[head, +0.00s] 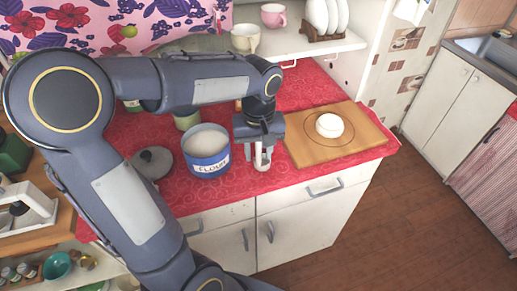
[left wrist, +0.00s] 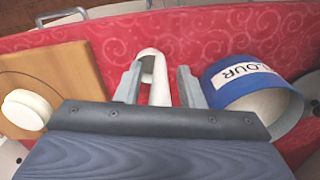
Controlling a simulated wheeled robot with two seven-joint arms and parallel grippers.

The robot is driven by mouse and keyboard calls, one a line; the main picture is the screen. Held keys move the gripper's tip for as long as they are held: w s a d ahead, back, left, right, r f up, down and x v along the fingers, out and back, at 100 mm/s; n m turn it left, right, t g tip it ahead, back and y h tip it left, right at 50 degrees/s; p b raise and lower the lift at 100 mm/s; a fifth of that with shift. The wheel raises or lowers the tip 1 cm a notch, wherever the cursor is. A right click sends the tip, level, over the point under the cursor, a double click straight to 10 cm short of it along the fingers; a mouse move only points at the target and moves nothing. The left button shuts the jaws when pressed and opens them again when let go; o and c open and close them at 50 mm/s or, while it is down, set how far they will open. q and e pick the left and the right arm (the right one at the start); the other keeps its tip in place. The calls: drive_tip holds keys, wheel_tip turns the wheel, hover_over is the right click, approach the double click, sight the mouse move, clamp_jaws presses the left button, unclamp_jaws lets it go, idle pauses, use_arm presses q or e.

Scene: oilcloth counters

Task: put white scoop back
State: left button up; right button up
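The white scoop (head: 262,160) is below my left gripper (head: 259,152) near the counter's front edge; most of it is hidden by the gripper in the head view. The fingers stand apart, with a gap visible on the right side of the handle. The blue canister marked FLOUR (head: 207,165) stands open just left of the gripper, with white contents; it also shows in the left wrist view (left wrist: 225,92). My right gripper is not in view.
A wooden board (head: 358,152) with a round white piece (head: 329,125) lies right of the gripper. A grey lid (head: 152,163) lies left of the canister. A green-grey jar (head: 187,120) stands behind it. The red cloth's front edge is close.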

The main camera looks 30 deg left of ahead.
use_arm(q)
drive_tip(key=shift+o, duration=0.2)
wheel_tip(320, 180, up, 12)
drive_tip(key=shift+r+p, duration=0.1)
drive_tip(key=shift+p, duration=0.3)
drive_tip(key=shift+s, duration=0.4)
drive_tip(key=s+d+f+m+t+h, duration=0.3)
drive_tip(key=s+f, duration=0.7)
drive_tip(key=s, duration=0.4)
drive_tip(key=d+m+t, duration=0.1)
drive_tip(key=m+t, duration=0.1)
drive_tip(key=m, duration=0.1)
drive_tip(key=shift+t+h, duration=0.3)
drive_tip(key=shift+h, duration=0.1)
drive_tip(key=shift+s, duration=0.15)
drive_tip(key=shift+c, duration=0.4)
